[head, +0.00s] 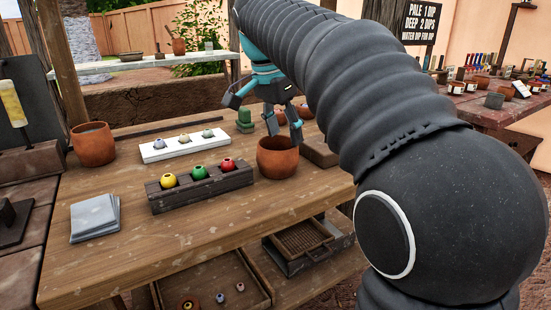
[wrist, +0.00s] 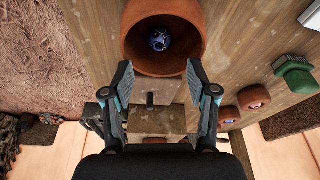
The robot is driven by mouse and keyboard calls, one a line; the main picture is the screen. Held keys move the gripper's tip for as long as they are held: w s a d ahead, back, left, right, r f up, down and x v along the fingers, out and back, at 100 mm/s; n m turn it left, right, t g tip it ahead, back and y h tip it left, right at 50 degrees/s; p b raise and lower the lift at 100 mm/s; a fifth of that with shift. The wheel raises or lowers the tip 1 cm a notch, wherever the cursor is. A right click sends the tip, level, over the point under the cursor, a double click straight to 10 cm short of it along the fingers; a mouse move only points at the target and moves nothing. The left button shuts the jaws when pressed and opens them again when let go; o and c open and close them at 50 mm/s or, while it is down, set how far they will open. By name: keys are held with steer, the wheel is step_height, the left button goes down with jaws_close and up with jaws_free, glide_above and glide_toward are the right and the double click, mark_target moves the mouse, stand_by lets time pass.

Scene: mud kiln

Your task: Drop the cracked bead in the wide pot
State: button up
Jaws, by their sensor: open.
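The wide terracotta pot (head: 277,160) stands upright on the wooden bench, right of the bead racks. In the wrist view its rim (wrist: 131,55) shows at the top, and a blue bead with pale, crack-like markings (wrist: 159,40) lies inside it. The pot's inside is hidden in the head view. My gripper (head: 284,123) is just above the pot in the head view, pointing down. In the wrist view my gripper (wrist: 159,76) has its fingers spread wide with nothing between them, near the pot's rim.
A dark rack (head: 187,196) holds yellow, green and red beads. A white rack (head: 184,147) holds three pale beads. A taller terracotta pot (head: 93,146) and grey sheets (head: 95,218) are at left.

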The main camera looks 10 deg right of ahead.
steer(key=v, duration=0.7)
steer(key=shift+r, duration=0.25)
steer(key=shift+s+a, duration=0.1)
